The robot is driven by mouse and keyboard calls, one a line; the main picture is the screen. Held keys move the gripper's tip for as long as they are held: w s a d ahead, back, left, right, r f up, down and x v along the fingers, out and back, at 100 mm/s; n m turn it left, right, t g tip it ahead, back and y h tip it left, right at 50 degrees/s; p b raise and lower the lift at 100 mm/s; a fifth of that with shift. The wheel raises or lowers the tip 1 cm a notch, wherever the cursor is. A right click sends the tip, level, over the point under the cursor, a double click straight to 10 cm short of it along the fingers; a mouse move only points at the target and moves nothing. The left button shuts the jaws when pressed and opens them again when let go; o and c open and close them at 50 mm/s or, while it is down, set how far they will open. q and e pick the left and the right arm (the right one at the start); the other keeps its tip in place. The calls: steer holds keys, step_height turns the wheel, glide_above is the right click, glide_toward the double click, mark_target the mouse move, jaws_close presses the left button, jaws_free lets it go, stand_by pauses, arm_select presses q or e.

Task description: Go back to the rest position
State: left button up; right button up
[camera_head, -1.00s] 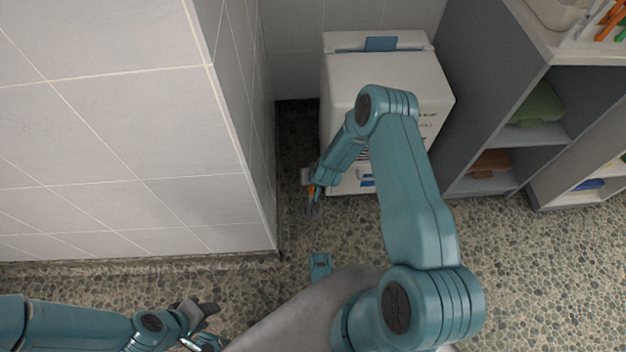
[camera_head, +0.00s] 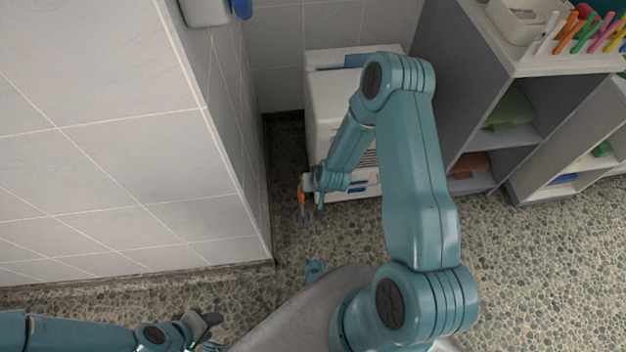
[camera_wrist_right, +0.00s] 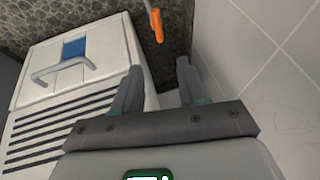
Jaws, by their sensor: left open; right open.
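My left gripper (camera_head: 208,328) is open and empty at the bottom left of the head view, low over the floor near the foot of the tiled wall. My right arm reaches out across the head view, and its gripper (camera_head: 314,204) points down in front of the white cabinet (camera_head: 330,100). In the right wrist view the right gripper's two fingers (camera_wrist_right: 160,70) stand apart, with nothing held between them. A thin item with an orange end (camera_wrist_right: 156,24) shows beyond the fingertips, apart from them.
The tiled wall block (camera_head: 120,150) stands close on the left. The cabinet's drawer (camera_wrist_right: 78,58) has a grey handle. A grey shelf unit (camera_head: 470,80) stands at the right, with a tray (camera_head: 520,22) and colourful sticks on top. The pebbled floor (camera_head: 540,270) at lower right is clear.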

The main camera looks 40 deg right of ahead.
steer(key=shift+s+r, duration=0.3)
steer(key=shift+r, duration=0.3)
steer(key=a+r+n+y, duration=0.1)
steer(key=a+n, duration=0.1)
steer(key=a, duration=0.4)
steer(key=s+a+r+n+g+y, duration=0.25)
steer(key=s+a+g, duration=0.25)
steer(key=s+a, duration=0.9)
steer(key=a+p+v, duration=0.3)
steer(key=p+v, duration=1)
steer(key=a+r+p+v, duration=0.1)
steer(key=a+p+v, duration=0.2)
steer(key=p+v, duration=0.9)
steer(key=shift+s+d+r+y+p, duration=0.2)
steer(key=shift+r+y+p, duration=0.25)
steer(key=shift+r+p, duration=0.35)
steer(key=shift+f, duration=0.2)
